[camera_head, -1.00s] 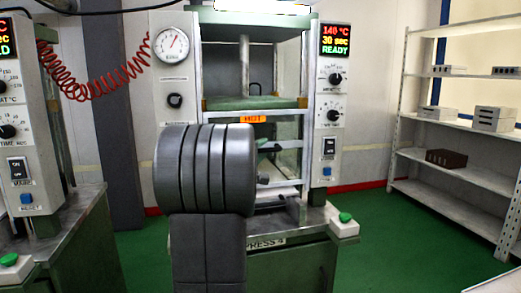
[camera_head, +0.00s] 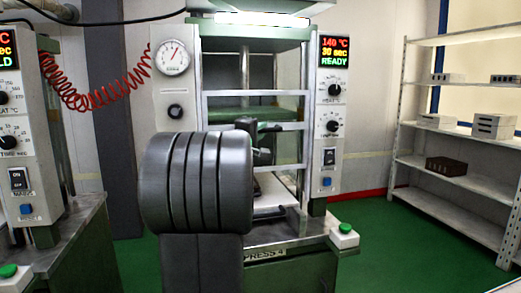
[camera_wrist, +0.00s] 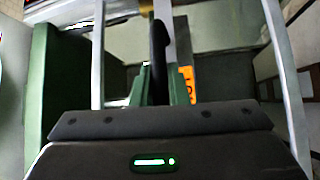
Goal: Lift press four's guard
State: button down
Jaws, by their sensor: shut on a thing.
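Press four (camera_head: 263,254), labelled "PRESS 4", stands in the middle of the head view. Its display (camera_head: 335,51) reads 140 °C, 30 sec, READY. The guard (camera_head: 282,93) is a pale metal frame with crossbars, raised partway across the press opening. My gripper (camera_head: 264,133) is at the guard's front, partly hidden by my arm. In the wrist view my gripper's green fingers (camera_wrist: 160,88) are shut on the guard's dark upright handle (camera_wrist: 158,45). An orange label (camera_wrist: 187,82) shows just behind the fingers.
Another press (camera_head: 20,130) stands close at the left, with a red coiled hose (camera_head: 85,95) between the two. A green button box (camera_head: 345,235) juts out at the press's right front. Shelves (camera_head: 460,135) stand at the right; the green floor between is clear.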

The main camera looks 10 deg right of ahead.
notch_tip(320, 180, up, 16)
jog(key=p, duration=0.5)
jog(key=shift+f, duration=0.2)
jog(key=c, duration=1.4)
grip_release()
jog(key=b+v, duration=0.3)
jog(key=v, duration=1.1)
jog(key=shift+w+d, duration=0.1)
jog(key=shift+w, duration=0.1)
